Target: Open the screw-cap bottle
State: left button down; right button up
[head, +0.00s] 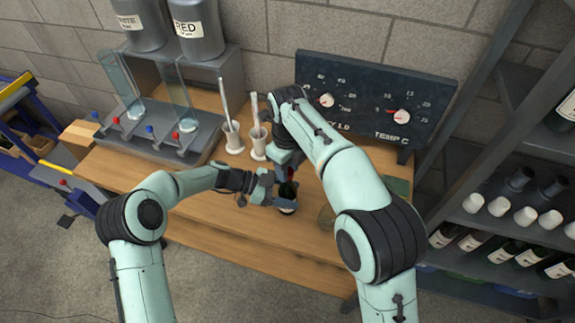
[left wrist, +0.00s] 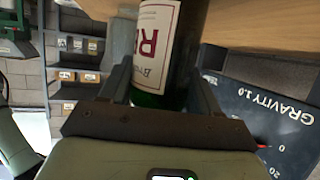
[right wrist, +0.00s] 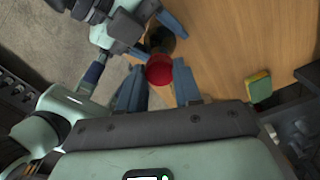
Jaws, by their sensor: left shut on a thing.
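The screw-cap bottle (head: 288,190) is dark green and stands at the front of the wooden workbench. Its label, with red letters, shows in the left wrist view (left wrist: 157,45). My left gripper (head: 279,196) is shut around the bottle's body from the left. The red cap (right wrist: 160,70) is on top of the bottle, seen from above in the right wrist view. My right gripper (right wrist: 160,78) is above the bottle, its fingers apart on either side of the cap. In the head view my right arm and gripper partly hide the cap.
Two white cups (head: 232,137) holding upright tools stand behind the bottle. A dark gauge panel (head: 375,95) stands at the back right. A stand with clear tubes (head: 176,93) is at the back left. A sponge (right wrist: 258,86) lies to the right. Bottle shelves (head: 490,245) stand at the right.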

grip_shut()
jog(key=n, duration=0.3)
jog(key=shift+n, duration=0.3)
jog(key=n, duration=1.7)
jog(key=shift+r+n, duration=0.1)
jog(key=shift+n, duration=0.3)
jog(key=n, duration=0.6)
jog(key=shift+w+n, duration=0.1)
jog(key=shift+n, duration=0.2)
jog(key=n, duration=0.6)
jog(key=shift+n, duration=0.4)
jog(key=n, duration=0.6)
jog(key=shift+n, duration=0.3)
jog(key=n, duration=0.6)
jog(key=shift+n, duration=0.4)
jog(key=n, duration=0.5)
jog(key=shift+r+n, duration=0.1)
jog(key=shift+n, duration=0.2)
jog(key=shift+r, duration=0.15)
